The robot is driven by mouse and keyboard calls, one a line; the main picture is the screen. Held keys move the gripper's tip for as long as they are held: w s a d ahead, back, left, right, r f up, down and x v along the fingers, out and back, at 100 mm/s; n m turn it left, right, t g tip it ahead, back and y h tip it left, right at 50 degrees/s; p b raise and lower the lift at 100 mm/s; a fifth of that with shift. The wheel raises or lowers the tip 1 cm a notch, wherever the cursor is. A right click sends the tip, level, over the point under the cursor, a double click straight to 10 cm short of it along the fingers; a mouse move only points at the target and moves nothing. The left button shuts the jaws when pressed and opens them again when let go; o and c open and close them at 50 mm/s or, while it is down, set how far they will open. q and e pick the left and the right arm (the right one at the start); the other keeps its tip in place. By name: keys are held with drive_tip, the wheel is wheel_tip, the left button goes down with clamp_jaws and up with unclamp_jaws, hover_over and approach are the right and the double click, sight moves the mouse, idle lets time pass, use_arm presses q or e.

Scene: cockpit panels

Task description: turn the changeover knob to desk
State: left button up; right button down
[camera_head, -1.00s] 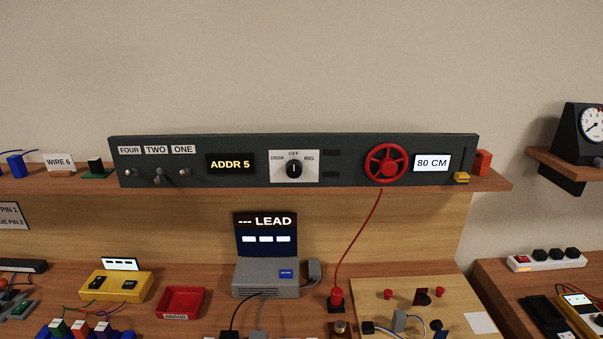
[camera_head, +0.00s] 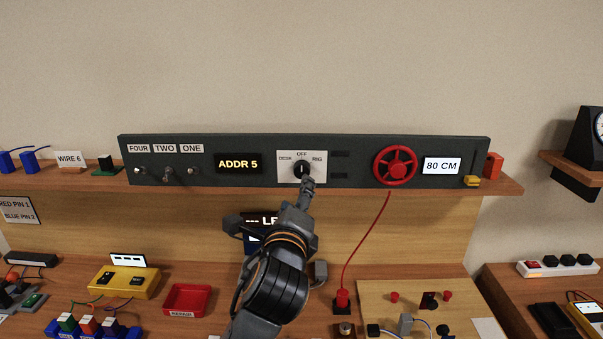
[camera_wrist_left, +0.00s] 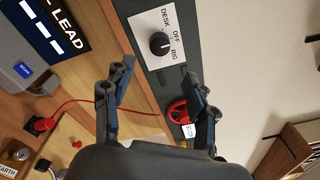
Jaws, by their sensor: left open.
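The changeover knob (camera_head: 302,168) is black, on a white plate (camera_head: 285,175) marked DESK at left, OFF at top and RIG at right. In the left wrist view the knob (camera_wrist_left: 160,44) is clear beyond the fingertips, which are spread apart. My left gripper (camera_wrist_left: 158,76) is open and empty there, with the knob between the lines of its fingers and not touched. My right gripper is not in view.
The dark panel (camera_head: 350,148) also carries toggle switches (camera_head: 168,173) at left, a red handwheel (camera_head: 395,166) at right, and a yellow slider (camera_head: 472,181). A red cable (camera_head: 366,235) hangs below the wheel. My left arm hides part of the LEAD display (camera_head: 262,219).

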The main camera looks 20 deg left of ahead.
sight(301, 173)
use_arm(q)
drive_tip(key=p+x, duration=0.1)
drive_tip(key=x, duration=0.8)
drive_tip(key=shift+w+p, duration=0.25)
drive_tip(key=shift+p, duration=0.1)
drive_tip(key=shift+w+a, duration=0.1)
drive_tip(key=shift+w, duration=0.3)
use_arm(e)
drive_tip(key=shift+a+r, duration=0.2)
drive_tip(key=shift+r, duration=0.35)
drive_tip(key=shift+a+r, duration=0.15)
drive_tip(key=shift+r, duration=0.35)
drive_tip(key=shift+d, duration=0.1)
use_arm(q)
drive_tip(key=c, duration=1.1)
drive_tip(key=shift+f, duration=0.1)
drive_tip(key=shift+c, duration=0.2)
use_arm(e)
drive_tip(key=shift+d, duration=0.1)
